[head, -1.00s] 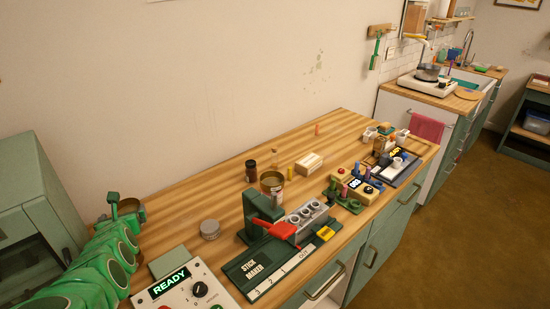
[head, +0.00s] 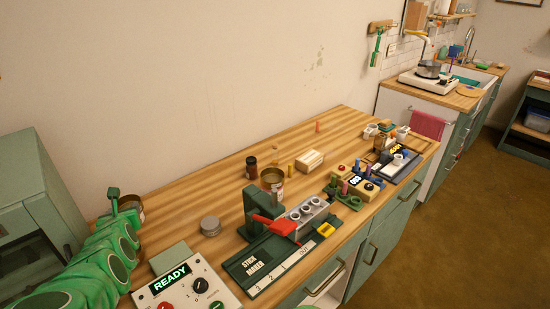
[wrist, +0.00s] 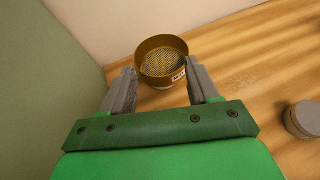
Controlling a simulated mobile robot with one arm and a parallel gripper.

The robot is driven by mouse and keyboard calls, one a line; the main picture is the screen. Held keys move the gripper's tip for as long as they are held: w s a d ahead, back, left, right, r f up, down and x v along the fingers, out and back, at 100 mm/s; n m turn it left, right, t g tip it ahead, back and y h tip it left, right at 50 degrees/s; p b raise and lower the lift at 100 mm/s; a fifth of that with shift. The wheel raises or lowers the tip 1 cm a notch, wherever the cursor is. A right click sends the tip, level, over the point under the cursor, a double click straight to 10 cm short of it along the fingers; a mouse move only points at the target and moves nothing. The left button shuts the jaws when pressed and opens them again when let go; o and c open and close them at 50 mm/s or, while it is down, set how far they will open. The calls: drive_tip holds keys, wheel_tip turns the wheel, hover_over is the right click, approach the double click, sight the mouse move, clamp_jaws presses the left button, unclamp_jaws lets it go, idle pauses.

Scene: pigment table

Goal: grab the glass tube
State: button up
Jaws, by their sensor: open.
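I cannot make out a glass tube for certain in either view. My gripper (wrist: 160,85) is open, with its two grey fingers apart on either side of a round brass-coloured container (wrist: 163,62) with a mesh-like inside and a pale label. The container appears to lie beyond the fingertips, and no contact shows. In the head view my green arm is at the left, and its end (head: 114,196) is close to a brass tin partly hidden behind it. Nothing shows held between the fingers.
A grey round tin (head: 210,226) stands right of my arm. The control box (head: 181,288) reads READY. The green stick maker (head: 262,258), an open tin (head: 272,181), a dark jar (head: 251,167) and a wooden block (head: 310,160) stand farther right. A green cabinet (head: 38,210) borders the left.

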wheel_tip(320, 180, up, 5)
drive_tip(key=m+y, duration=0.1)
drive_tip(key=m, duration=3.4)
hover_over(276, 150)
drive_tip(key=s+d, duration=0.4)
drive_tip(key=s, duration=0.1)
drive_tip(key=shift+g, duration=0.3)
drive_tip(key=shift+w+a+f, duration=0.3)
drive_tip(key=shift+a+f, duration=0.05)
drive_tip(key=shift+f, duration=1.15)
drive_tip(key=shift+w+a+f, duration=0.35)
drive_tip(key=shift+a+f, duration=0.05)
drive_tip(key=shift+f, duration=1.05)
drive_tip(key=shift+w+a+f, duration=0.3)
drive_tip(key=shift+a+f, duration=0.05)
drive_tip(key=shift+f, duration=1.15)
drive_tip(key=shift+x, duration=0.75)
drive_tip(key=x, duration=0.2)
drive_tip(key=shift+w+f, duration=0.2)
drive_tip(key=shift+w, duration=0.05)
drive_tip(key=shift+w+a+f, duration=0.15)
drive_tip(key=shift+w+a, duration=0.1)
drive_tip(key=shift+w, duration=0.3)
